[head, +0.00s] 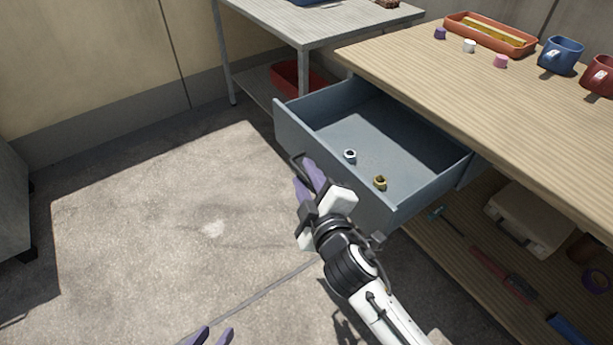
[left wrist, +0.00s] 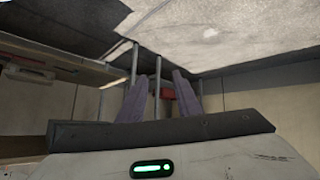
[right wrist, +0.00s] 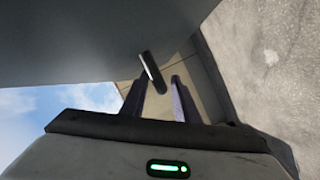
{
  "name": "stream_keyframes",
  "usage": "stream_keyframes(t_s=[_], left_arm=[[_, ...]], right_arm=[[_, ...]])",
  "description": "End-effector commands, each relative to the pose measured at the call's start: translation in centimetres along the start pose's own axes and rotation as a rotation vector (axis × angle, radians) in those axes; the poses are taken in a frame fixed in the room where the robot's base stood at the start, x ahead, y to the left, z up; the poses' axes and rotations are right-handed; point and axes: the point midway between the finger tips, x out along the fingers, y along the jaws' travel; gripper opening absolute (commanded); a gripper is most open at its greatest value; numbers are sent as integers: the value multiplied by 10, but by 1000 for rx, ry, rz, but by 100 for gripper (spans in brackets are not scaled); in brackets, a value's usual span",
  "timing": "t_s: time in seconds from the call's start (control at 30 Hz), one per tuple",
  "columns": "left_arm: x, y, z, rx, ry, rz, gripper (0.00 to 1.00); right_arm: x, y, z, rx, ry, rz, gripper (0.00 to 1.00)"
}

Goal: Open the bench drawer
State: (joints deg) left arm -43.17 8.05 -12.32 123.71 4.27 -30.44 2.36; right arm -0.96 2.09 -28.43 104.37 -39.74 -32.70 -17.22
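The grey bench drawer (head: 290,130) stands pulled well out from under the wooden bench top (head: 480,85). A silver ring-shaped nut (head: 350,156) and a brass one (head: 380,182) lie inside it. My right gripper (head: 308,178) is at the drawer's front, by the dark bar handle (head: 297,160). In the right wrist view the handle (right wrist: 152,72) shows between the spread fingers (right wrist: 160,85), nearer the left one. Whether a finger touches it I cannot tell. My left gripper (head: 208,335) is at the bottom edge, low and away from the drawer, its fingers (left wrist: 165,75) apart and empty.
On the bench top are an orange tray (head: 490,35), a blue mug (head: 560,55), a red mug (head: 600,76) and small caps. A grey table (head: 310,25) stands behind the drawer. A lower shelf holds a case (head: 530,220) and tools.

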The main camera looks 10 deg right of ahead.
Motion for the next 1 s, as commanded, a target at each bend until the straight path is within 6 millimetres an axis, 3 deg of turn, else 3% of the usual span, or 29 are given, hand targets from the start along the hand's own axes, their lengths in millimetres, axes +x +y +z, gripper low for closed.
stream_keyframes(t_s=[0.27,0.6,0.7,1.0], left_arm=[[-4,1,-4,2,0,0,31],[-12,-1,-12,33,-28,-10,31],[-13,-1,-13,38,-33,-12,31],[-10,-4,-12,49,-41,-16,31]], right_arm=[[-2,9,-6,1,3,2,28],[-16,68,-42,0,10,13,28],[-19,77,-48,1,7,9,28],[-22,84,-52,0,2,2,28]])
